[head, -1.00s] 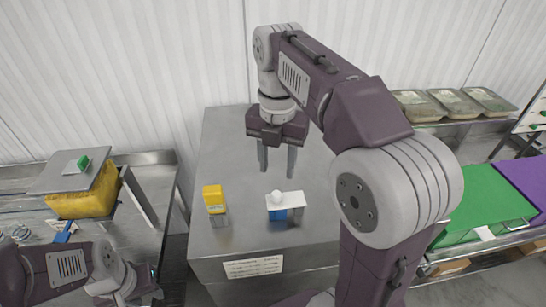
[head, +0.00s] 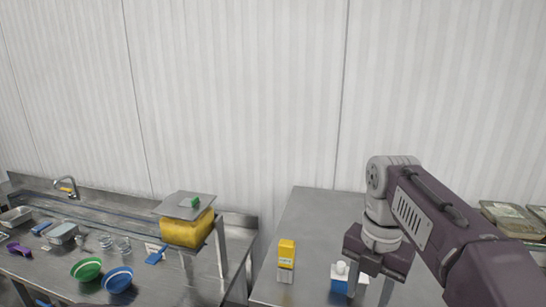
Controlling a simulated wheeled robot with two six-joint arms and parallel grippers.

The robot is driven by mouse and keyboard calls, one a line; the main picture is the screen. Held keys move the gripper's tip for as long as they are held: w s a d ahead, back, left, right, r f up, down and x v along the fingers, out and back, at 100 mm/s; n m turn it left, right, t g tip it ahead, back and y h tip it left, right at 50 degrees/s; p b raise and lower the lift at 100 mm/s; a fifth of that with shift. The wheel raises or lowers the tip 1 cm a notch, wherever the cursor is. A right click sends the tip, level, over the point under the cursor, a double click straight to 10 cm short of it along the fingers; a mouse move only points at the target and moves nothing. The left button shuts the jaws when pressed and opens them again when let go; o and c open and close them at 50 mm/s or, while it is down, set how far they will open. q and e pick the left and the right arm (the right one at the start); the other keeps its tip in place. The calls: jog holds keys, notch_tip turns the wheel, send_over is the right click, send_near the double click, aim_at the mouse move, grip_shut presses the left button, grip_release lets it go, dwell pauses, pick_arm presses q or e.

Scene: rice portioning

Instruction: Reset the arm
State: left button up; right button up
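My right gripper (head: 373,290) hangs downward at the lower right of the head view. Its two fingers are apart, with nothing visible between them, though the tips lie close to the bottom edge. The blue-and-white carton (head: 338,285) with a white cap stands just left of the fingers in the picture and is partly hidden by the gripper; whether they touch cannot be told. My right arm comes in from the lower right. My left arm and gripper are out of view.
A yellow carton (head: 286,254) stands on the metal table (head: 316,214). Lidded trays (head: 512,218) sit at right.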

jog(key=s+f+m+b, duration=0.2)
jog(key=f+m+b, duration=0.1)
jog(key=f+m, duration=0.6)
jog(key=s+f+m+b, duration=0.1)
jog(key=f+m+b, duration=0.2)
jog(key=f+m, duration=0.6)
jog(key=s+f+m+t+b, duration=0.1)
jog(key=s+f+m+b, duration=0.1)
jog(key=f+m, duration=0.8)
jog(key=shift+s+a+f+b, duration=0.15)
jog(key=shift+s+f+b, duration=0.3)
jog(key=shift+f, duration=2.75)
